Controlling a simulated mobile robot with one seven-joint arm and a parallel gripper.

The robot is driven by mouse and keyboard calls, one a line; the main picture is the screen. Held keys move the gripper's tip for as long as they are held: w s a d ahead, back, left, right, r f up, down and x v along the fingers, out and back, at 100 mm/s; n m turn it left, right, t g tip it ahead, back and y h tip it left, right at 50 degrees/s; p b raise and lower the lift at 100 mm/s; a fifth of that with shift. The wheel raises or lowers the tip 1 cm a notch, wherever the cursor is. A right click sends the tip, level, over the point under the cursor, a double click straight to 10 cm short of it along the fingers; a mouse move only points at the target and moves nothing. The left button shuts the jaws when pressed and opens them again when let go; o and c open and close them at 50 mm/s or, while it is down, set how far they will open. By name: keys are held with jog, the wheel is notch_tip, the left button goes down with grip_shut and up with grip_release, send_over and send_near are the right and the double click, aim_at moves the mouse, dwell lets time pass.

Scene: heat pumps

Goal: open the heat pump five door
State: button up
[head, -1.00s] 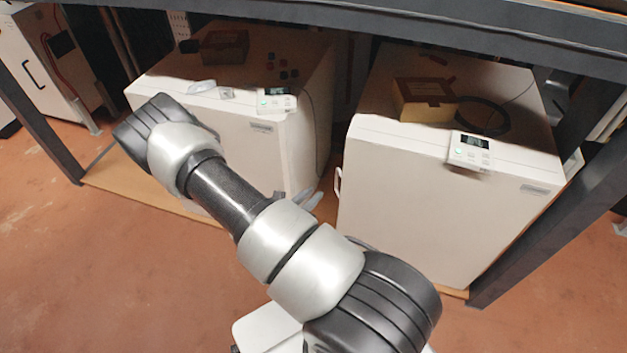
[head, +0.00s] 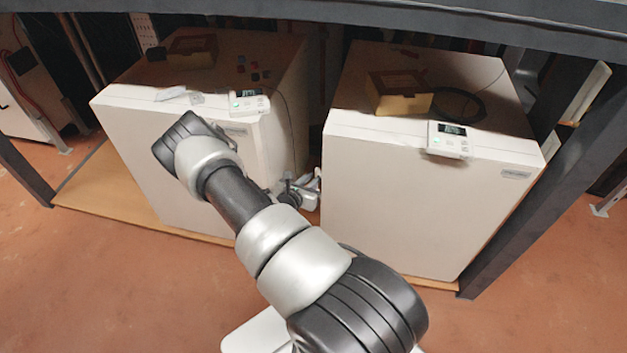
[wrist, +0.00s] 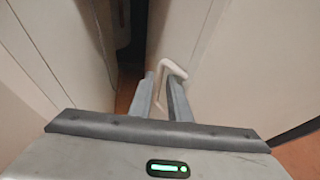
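The right heat pump (head: 410,205) is a white box with a plain front, and a white handle sits on its left edge. My gripper (head: 300,192) is at this edge in the head view, in the gap between the two pumps, partly hidden by my arm. In the wrist view the pale bent handle (wrist: 178,69) lies at the fingertips of my gripper (wrist: 163,88), with part of it between the two grey fingers. The fingers stand apart, with a narrow gap around the handle. I cannot read a number on either pump.
The left heat pump (head: 175,150) stands close beside, with my arm across its front. Control panels (head: 448,139) sit on the top front edges. A dark rack post (head: 535,190) stands at the right. The red floor in front is clear.

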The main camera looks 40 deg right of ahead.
jog(key=shift+x, duration=0.8)
grip_shut()
dwell(0.9)
